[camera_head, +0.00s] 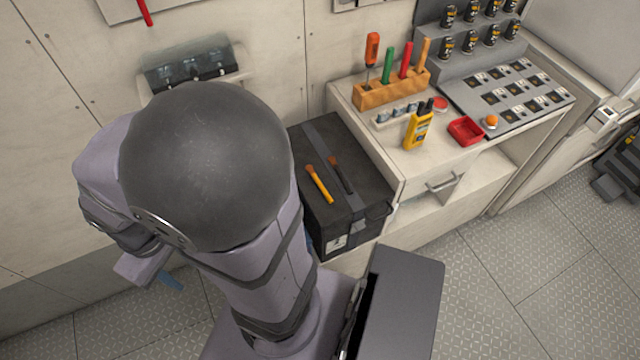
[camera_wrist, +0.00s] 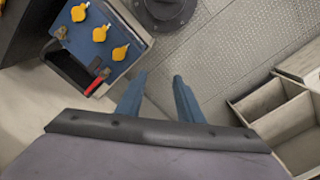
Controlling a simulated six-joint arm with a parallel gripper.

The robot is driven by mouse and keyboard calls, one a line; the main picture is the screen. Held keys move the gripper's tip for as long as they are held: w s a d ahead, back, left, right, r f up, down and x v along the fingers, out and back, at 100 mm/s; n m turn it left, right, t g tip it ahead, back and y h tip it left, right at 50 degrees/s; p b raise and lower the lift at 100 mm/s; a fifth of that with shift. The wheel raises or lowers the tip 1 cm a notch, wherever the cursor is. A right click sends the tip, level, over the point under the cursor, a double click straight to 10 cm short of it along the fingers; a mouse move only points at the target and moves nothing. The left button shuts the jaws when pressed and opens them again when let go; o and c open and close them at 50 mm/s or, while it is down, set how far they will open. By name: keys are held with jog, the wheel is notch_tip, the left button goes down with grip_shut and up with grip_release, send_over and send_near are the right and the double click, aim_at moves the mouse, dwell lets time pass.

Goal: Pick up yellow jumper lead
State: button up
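A slim yellow item with an orange end (camera_head: 320,184) lies on top of the black box (camera_head: 345,215) in the head view; it may be the yellow jumper lead. A similar dark item with a brown end (camera_head: 341,175) lies close to its right. My gripper (camera_wrist: 160,75) shows two blue fingers held apart with nothing between them, above the floor. In the head view only a blue finger end (camera_head: 172,282) shows below my arm, left of the black box; the rest is hidden. The yellow item is not recognizable in the wrist view.
A counter right of the box holds a wooden tool rack (camera_head: 392,89), a yellow meter (camera_head: 418,128) and a red tray (camera_head: 465,131). The wrist view shows a blue panel with yellow knobs (camera_wrist: 100,34) at upper left and an open compartment tray (camera_wrist: 285,115) at right.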

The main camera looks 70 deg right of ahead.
jog(key=s+d+f+m+g+y, duration=0.1)
jog(key=s+d+f+m, duration=0.15)
jog(key=d, duration=0.25)
jog(key=s+d+f+m+b, duration=0.1)
jog(key=s+d+m, duration=0.2)
jog(key=d+m, duration=0.15)
jog(key=s+d+f+m+g+y, duration=0.1)
jog(key=s+d+f+m, duration=0.15)
jog(key=d, duration=0.25)
jog(key=m+t, duration=0.2)
jog(key=m, duration=0.2)
send_over(320, 184)
jog(key=s+a, duration=0.1)
jog(key=a, duration=0.5)
notch_tip(320, 184, down, 4)
jog(key=shift+d+r, duration=0.15)
jog(key=shift+r, duration=0.05)
jog(key=d+r+n, duration=0.1)
jog(key=d, duration=0.1)
jog(key=w+d+n+h, duration=0.1)
jog(key=d, duration=0.1)
jog(key=d+r+n+h, duration=0.1)
jog(key=d, duration=0.1)
jog(key=shift+w+d+r+n, duration=0.2)
jog(key=shift+d+r+n, duration=0.05)
jog(key=shift+r, duration=0.1)
jog(key=shift+n, duration=1.3)
